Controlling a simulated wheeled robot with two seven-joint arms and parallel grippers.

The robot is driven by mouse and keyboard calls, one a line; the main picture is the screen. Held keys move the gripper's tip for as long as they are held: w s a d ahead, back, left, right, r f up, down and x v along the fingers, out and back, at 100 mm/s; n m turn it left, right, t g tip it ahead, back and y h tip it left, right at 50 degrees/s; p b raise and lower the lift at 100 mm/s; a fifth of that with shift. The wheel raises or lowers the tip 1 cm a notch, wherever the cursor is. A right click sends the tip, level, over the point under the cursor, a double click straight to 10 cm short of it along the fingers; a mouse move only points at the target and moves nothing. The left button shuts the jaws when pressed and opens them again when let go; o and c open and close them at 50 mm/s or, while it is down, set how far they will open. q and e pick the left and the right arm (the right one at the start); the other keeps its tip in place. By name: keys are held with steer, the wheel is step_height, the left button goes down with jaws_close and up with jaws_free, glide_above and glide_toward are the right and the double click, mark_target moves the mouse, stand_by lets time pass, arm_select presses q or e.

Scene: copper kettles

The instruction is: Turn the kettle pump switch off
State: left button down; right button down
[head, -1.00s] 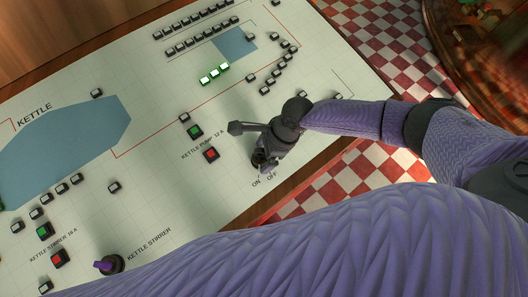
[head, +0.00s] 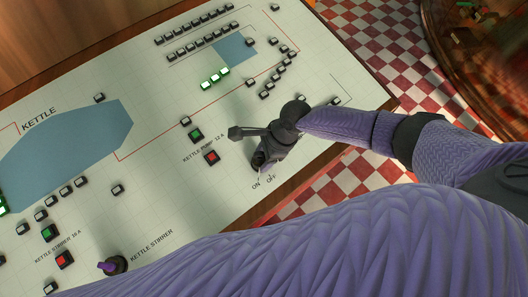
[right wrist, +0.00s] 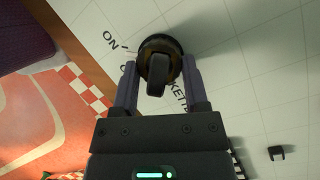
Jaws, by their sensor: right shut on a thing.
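The kettle pump switch is a round dark rotary switch with a black lever-like knob (right wrist: 156,76) on the pale panel, clearest in the right wrist view. My right gripper (right wrist: 160,64) has one finger on each side of the knob and is shut on it. In the head view, my right gripper (head: 262,162) is down at the panel above the ON and OFF lettering, and it hides most of the switch. The lettering is partly covered in the wrist view, so I cannot tell the switch position. My left gripper is not in view.
The pale control panel (head: 165,205) carries a green button (head: 196,134) and a red button (head: 212,157) left of my gripper. The kettle stirrer switch (head: 115,265) with a purple handle is at lower left. Beyond the panel's edge is a red and white checkered floor (head: 350,175).

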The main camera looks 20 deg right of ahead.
steer(key=shift+a+r+n+p, duration=0.1)
steer(key=shift+r+n+p, duration=0.1)
steer(key=shift+n+p, duration=0.35)
steer(key=shift+w+f+n+g+p, duration=0.1)
steer(key=shift+f+n+g+p, duration=0.05)
steer(key=shift+n+g+p, duration=0.35)
steer(key=shift+f+n+g+b, duration=0.1)
steer(key=shift+n+g+b, duration=0.2)
steer(key=shift+n, duration=0.75)
steer(key=shift+w+n+g+h+b, duration=0.15)
steer(key=shift+n+g+b, duration=0.15)
steer(key=shift+n, duration=0.5)
steer(key=shift+n+g+h+b, duration=0.2)
steer(key=shift+n+g, duration=0.2)
steer(key=shift+n, duration=0.9)
steer(key=shift+c, duration=0.5)
jaws_free()
